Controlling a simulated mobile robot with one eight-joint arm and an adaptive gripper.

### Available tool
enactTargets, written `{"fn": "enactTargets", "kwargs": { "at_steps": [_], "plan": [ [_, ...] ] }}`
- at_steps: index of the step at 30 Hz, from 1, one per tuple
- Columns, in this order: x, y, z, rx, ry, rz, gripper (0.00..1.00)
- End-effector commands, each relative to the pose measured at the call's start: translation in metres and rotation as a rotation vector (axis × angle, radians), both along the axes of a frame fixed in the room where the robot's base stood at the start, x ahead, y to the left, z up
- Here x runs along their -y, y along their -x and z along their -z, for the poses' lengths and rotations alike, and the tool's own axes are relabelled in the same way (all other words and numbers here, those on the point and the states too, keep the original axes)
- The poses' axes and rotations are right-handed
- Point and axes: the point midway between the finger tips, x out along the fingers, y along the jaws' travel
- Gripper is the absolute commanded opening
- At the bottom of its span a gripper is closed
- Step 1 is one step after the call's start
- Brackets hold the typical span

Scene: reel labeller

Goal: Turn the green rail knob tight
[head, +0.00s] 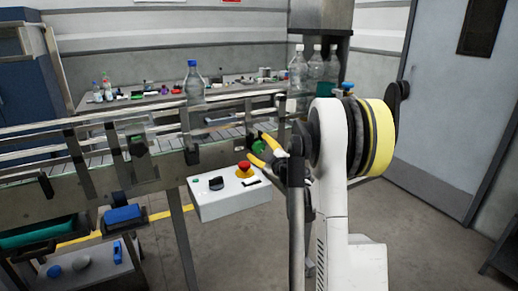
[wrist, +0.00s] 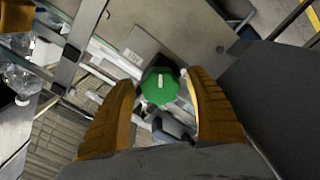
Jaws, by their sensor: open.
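The green rail knob (wrist: 160,87) shows in the wrist view as a faceted green knob with a white line across its face. It lies between and just beyond the yellow fingertips of my gripper (wrist: 160,100). The fingers stand apart, one on each side, and I see gaps between them and the knob. In the head view the green knob (head: 259,147) is partly hidden behind my open gripper (head: 262,153), at the right end of the conveyor's side rail.
A white control box (head: 228,197) with a red button (head: 244,168) sits just below my gripper. The conveyor (head: 90,160) runs to the left, with a clear bottle (head: 194,84) on it. More bottles (head: 299,70) stand behind. A grey door (head: 445,100) is at right.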

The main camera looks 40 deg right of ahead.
Motion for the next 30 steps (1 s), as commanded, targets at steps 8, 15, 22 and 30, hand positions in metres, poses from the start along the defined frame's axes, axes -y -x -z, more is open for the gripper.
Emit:
{"fn": "enactTargets", "kwargs": {
  "at_steps": [8, 15, 22, 30],
  "plan": [
    [-0.006, 0.026, 0.000, 0.000, 0.000, 0.001, 0.64],
    [-0.018, 0.079, 0.000, 0.000, 0.000, 0.001, 0.64],
    [-0.026, 0.111, 0.000, 0.000, 0.000, 0.001, 0.64],
    [-0.028, 0.117, 0.000, 0.000, 0.000, 0.000, 0.64]
  ]
}}
